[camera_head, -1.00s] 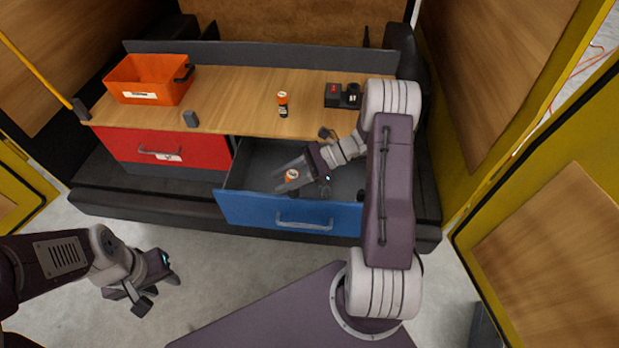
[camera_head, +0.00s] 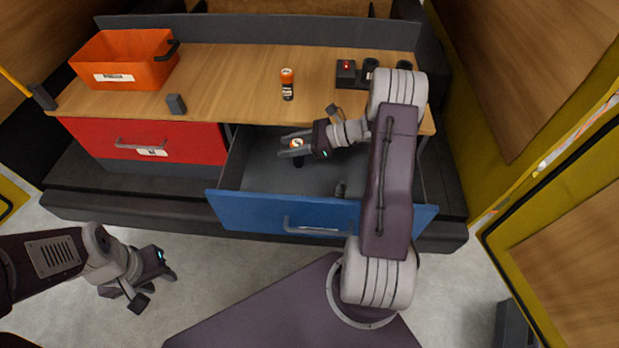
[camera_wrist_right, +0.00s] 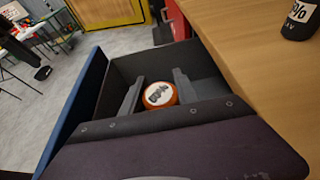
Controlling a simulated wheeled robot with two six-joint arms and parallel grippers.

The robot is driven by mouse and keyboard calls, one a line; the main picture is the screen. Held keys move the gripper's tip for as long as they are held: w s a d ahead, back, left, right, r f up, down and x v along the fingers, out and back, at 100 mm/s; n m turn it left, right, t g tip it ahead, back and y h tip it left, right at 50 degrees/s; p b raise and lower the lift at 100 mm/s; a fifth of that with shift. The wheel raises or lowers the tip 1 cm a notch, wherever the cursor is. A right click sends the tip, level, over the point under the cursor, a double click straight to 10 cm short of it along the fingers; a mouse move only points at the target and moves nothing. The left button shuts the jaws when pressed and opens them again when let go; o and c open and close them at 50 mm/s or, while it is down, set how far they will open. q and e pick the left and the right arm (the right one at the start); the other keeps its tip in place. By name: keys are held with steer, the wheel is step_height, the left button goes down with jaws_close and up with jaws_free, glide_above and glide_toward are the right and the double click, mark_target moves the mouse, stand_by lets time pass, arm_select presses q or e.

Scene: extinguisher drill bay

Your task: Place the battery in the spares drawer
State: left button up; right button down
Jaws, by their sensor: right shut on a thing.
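The blue-fronted drawer (camera_head: 262,210) stands pulled open under the bench. My right gripper (camera_head: 289,146) reaches over its inside, near the back left, and is shut on an orange-topped battery (camera_head: 297,144). In the right wrist view the battery's round orange top with a white label (camera_wrist_right: 159,94) shows between the two fingers, with drawer walls around it. Whether its bottom touches the drawer floor I cannot tell. A similar orange and black battery (camera_head: 287,84) stands upright on the bench. My left gripper (camera_head: 156,288) is open and empty, low over the floor at the left.
A small dark item (camera_head: 341,188) lies in the drawer. On the bench (camera_head: 228,80) are an orange bin (camera_head: 125,62), a grey block (camera_head: 176,104) and a black charger-like unit with a red light (camera_head: 346,71). A red drawer (camera_head: 190,143) is shut at the left.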

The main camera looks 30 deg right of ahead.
steer(key=w+a+f, duration=0.2)
steer(key=a+f, duration=0.9)
steer(key=shift+a, duration=0.25)
steer(key=shift+w, duration=0.1)
steer(key=shift+f+b, duration=0.45)
steer(key=shift+f, duration=0.15)
steer(key=c, duration=0.9)
jaws_free()
steer(key=shift+r, duration=0.1)
